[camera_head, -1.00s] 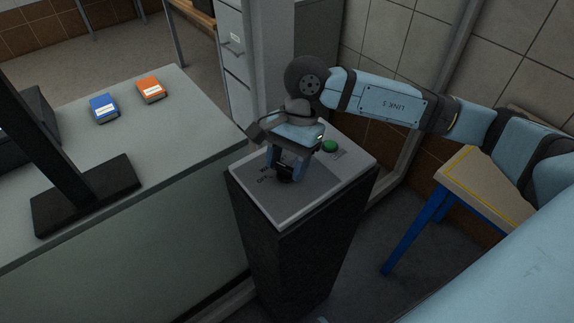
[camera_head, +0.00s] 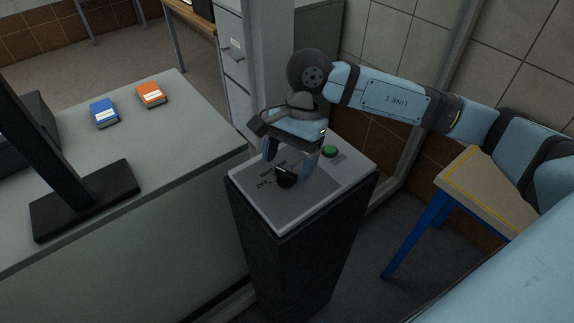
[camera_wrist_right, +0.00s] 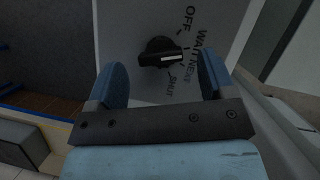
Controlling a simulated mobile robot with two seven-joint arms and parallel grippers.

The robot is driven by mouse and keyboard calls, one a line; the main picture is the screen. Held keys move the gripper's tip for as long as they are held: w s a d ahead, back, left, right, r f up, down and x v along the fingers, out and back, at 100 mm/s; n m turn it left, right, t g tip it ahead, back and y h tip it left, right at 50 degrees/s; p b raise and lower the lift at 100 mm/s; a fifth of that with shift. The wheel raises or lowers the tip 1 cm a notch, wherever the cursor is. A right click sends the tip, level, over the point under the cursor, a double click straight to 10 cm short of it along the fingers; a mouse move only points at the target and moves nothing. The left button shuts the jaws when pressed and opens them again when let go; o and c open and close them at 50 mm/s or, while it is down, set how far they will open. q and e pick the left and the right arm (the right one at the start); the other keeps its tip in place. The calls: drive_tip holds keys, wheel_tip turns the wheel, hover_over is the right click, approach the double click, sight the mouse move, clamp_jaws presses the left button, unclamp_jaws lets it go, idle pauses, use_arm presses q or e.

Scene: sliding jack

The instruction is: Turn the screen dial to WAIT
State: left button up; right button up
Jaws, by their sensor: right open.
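The screen dial is a black knob (camera_head: 287,178) with a white pointer mark, on a grey panel on top of a dark pedestal. In the right wrist view the knob (camera_wrist_right: 160,52) sits among the labels OFF, WAIT, NEXT and SHUT. Its white mark points right, near the border between WAIT and NEXT; I cannot tell exactly which. My right gripper (camera_head: 289,160) is open above the knob. In the wrist view its two blue fingers (camera_wrist_right: 164,64) stand apart, with the knob between and beyond them, and no contact shows. My left gripper is not in view.
A green button (camera_head: 330,152) sits on the panel beside the right gripper. A grey desk (camera_head: 150,200) on the left holds a monitor stand (camera_head: 85,197), a blue box (camera_head: 104,113) and an orange box (camera_head: 151,94). A blue-legged table (camera_head: 480,190) stands at right.

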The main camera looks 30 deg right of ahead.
drive_tip(key=v, duration=1.2)
drive_tip(key=shift+s+f, duration=0.15)
